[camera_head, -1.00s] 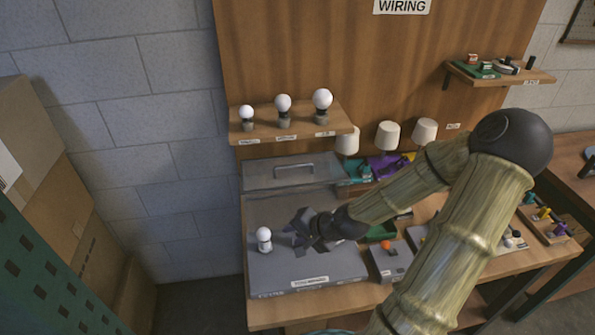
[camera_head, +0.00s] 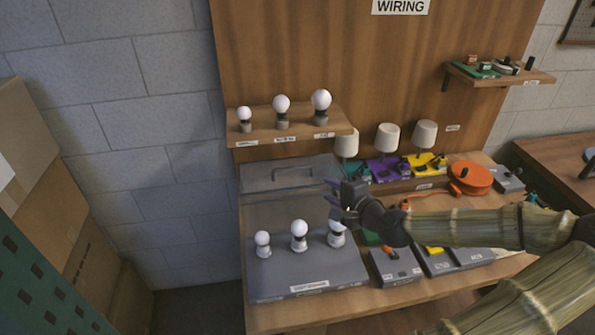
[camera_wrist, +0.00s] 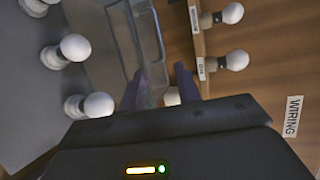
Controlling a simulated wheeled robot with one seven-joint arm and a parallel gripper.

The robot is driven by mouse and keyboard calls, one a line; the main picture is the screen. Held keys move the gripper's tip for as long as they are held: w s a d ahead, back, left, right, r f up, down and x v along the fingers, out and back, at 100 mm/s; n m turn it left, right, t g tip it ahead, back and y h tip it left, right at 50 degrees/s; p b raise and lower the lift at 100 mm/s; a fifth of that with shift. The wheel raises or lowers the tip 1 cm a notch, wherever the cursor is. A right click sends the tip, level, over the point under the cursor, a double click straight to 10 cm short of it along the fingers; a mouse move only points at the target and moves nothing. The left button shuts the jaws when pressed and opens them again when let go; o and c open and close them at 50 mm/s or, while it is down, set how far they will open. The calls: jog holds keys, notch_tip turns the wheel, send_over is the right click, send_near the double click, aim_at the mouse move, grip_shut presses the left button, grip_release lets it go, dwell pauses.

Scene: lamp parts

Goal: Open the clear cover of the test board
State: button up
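The test board (camera_head: 270,285) is a grey box with a white front label on the left of the bench. Three white bulbs stand on it: left bulb (camera_head: 263,240), middle bulb (camera_head: 299,230) and right bulb (camera_head: 336,235). The clear cover (camera_head: 262,184), with a bar handle, stands raised along the board's back edge, leaving the bulbs uncovered. It also shows in the wrist view (camera_wrist: 118,30). My gripper (camera_head: 331,191) is above the board's back right, near the cover's right end. In the wrist view, its fingers (camera_wrist: 158,82) are apart with nothing between them. Contact with the cover cannot be told.
A shelf (camera_head: 300,133) with three bulbs hangs above the cover. Lamps with white shades, such as the purple-based lamp (camera_head: 388,138), stand behind my forearm. An orange round thing (camera_head: 470,178) and grey switch boxes (camera_head: 397,268) lie to the right.

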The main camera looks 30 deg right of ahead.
aim_at(294, 169)
jog(key=p+x, duration=0.2)
jog(key=x, duration=1.4)
jog(key=shift+w+a+f+p, duration=0.15)
jog(key=shift+w+a+p, duration=0.05)
jog(key=shift+w+p, duration=0.1)
jog(key=shift+w+d+f, duration=0.2)
jog(key=shift+w, duration=0.1)
jog(key=shift+a, duration=0.3)
grip_shut()
